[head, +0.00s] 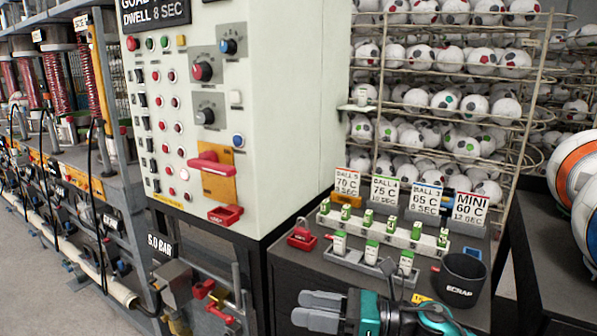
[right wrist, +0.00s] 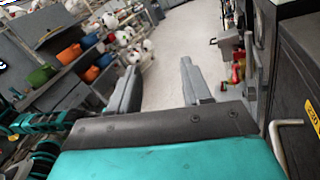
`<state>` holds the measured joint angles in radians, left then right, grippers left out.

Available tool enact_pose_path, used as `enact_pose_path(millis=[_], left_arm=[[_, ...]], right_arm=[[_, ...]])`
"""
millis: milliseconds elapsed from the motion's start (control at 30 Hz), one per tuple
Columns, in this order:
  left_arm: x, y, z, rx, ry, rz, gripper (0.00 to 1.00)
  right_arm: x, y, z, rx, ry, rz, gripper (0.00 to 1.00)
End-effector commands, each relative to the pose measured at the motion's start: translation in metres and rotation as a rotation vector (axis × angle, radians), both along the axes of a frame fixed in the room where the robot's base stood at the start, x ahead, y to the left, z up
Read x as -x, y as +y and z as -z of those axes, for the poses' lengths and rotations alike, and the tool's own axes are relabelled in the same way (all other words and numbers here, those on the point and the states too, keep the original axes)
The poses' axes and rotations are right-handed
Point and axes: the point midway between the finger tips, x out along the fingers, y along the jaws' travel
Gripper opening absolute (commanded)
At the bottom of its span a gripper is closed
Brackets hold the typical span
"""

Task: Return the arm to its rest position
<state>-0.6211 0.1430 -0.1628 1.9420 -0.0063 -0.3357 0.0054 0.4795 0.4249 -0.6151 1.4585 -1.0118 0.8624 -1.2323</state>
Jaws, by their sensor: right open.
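My right gripper (head: 308,309) is low in the head view, in front of the dark bench, with its grey fingers pointing left. In the right wrist view its two fingers (right wrist: 160,70) stand apart with nothing between them; beyond them is pale floor. The teal wrist body shows behind the fingers. My left gripper is not seen in either view. Teal and black parts, probably my other arm, show at the left of the right wrist view.
A white control cabinet (head: 290,110) stands left of the dark bench (head: 300,265). The bench holds a red padlock-like item (head: 302,236), green-topped pieces in a rack (head: 400,233) and a black scrap cup (head: 463,278). A wire ball rack (head: 545,60) is behind.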

Motion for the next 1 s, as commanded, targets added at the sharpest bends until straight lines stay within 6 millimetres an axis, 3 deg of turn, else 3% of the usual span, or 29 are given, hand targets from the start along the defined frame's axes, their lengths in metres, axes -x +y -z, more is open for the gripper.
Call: enact_pose_path(millis=[167,367,467,600,700,800,833,1000], left_arm=[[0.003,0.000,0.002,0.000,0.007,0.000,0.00],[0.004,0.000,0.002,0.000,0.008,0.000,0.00],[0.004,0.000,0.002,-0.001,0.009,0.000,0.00],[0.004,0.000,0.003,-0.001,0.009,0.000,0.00],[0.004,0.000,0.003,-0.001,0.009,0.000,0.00],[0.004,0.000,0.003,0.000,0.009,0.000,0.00],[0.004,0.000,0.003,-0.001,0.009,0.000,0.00],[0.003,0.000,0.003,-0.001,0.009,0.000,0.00]], right_arm=[[0.011,-0.013,0.016,-0.454,0.578,0.244,0.49],[0.030,-0.065,0.072,-0.972,1.240,0.506,0.49],[0.055,-0.094,0.115,-1.248,1.558,0.638,0.49],[0.105,-0.128,0.171,-1.626,1.924,0.811,0.49],[0.142,-0.142,0.201,-1.846,2.100,0.909,0.49],[0.168,-0.150,0.218,-1.997,2.202,0.976,0.49],[0.173,-0.151,0.221,1.998,-2.187,-0.973,0.49],[0.184,-0.154,0.227,1.964,-2.116,-0.951,0.49]])
